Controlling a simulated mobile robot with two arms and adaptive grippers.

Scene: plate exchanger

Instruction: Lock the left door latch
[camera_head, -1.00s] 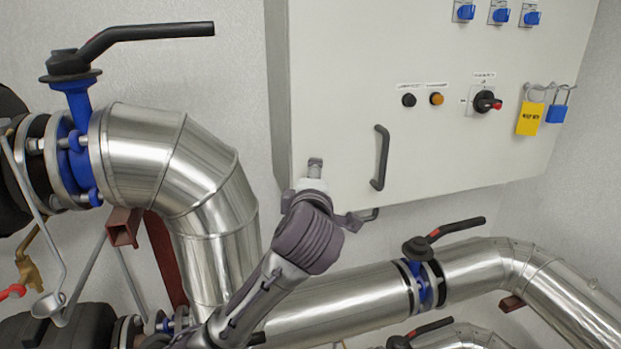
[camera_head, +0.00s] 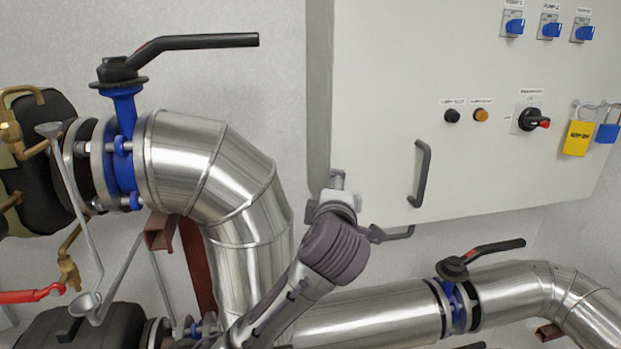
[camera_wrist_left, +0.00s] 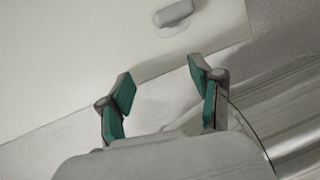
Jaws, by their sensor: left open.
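The left door latch (camera_wrist_left: 173,14), a small light-grey tab on a rounded plate, shows at the top of the left wrist view on the pale cabinet door. My left gripper (camera_head: 345,212) is at the cabinet's lower left corner in the head view. Its two teal-padded fingers (camera_wrist_left: 160,82) are apart in the left wrist view, with nothing between them. The latch is beyond the fingertips, apart from them. In the head view a small grey piece shows just above my gripper; I cannot tell whether it is the latch. My right gripper is not in view.
The cabinet (camera_head: 390,70) has a dark handle (camera_head: 420,174) right of my gripper, plus switches and padlocks farther right. Silver pipes (camera_head: 225,180) run left of and below my left arm. Black-handled valves (camera_head: 120,80) stand at left and lower right.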

